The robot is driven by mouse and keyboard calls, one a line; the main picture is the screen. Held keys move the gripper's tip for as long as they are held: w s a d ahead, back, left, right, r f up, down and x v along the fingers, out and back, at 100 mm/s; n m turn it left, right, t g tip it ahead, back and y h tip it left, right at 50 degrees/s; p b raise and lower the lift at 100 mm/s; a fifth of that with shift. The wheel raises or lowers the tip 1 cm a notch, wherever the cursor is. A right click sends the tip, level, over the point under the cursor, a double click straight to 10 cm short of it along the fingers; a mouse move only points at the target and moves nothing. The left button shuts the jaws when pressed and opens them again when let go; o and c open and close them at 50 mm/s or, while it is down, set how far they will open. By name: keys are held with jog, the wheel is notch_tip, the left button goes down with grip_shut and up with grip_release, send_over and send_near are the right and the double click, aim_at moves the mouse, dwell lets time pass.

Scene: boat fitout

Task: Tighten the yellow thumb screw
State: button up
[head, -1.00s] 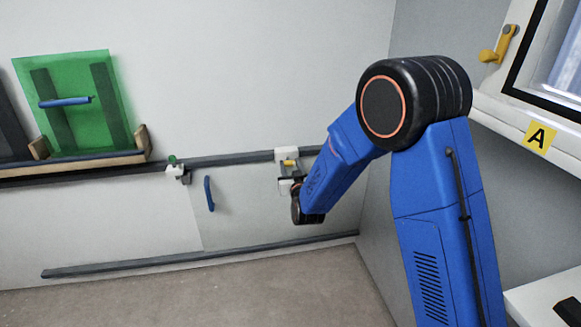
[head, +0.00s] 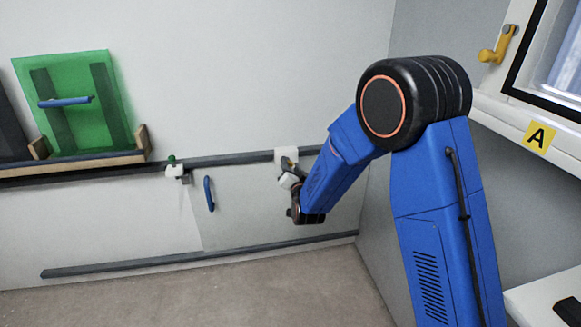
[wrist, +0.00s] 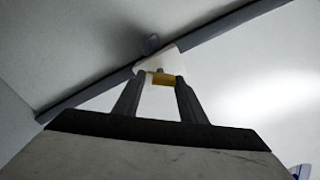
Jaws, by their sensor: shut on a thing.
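The yellow thumb screw (wrist: 162,79) sits on a white block (wrist: 170,61) on the dark wall rail. In the wrist view my gripper (wrist: 160,82) has its two dark fingers on either side of the screw and is shut on it. In the head view my gripper (head: 289,170) is at the right-hand white block (head: 286,154), small and partly covered by my blue arm. Only a little of the yellow shows there.
A second white block with a green thumb screw (head: 172,159) is on the rail to the left. A panel with a blue handle (head: 209,194) hangs below. A green panel (head: 85,125) stands in a wooden ledge at left. A lower rail (head: 200,257) runs near the floor.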

jog(key=m, duration=0.7)
jog(key=shift+d+f, duration=0.1)
jog(key=shift+f, duration=0.05)
jog(key=m, duration=0.4)
jog(key=shift+f, duration=0.1)
jog(key=m, duration=0.3)
jog(key=shift+m, duration=0.3)
jog(key=m, duration=1.2)
jog(key=shift+s+f+m, duration=0.1)
jog(key=shift+f+m, duration=0.15)
jog(key=shift+m, duration=0.15)
jog(key=o, duration=1.1)
jog(key=shift+r, duration=0.1)
jog(key=shift+c, duration=0.2)
jog(key=shift+s, duration=0.1)
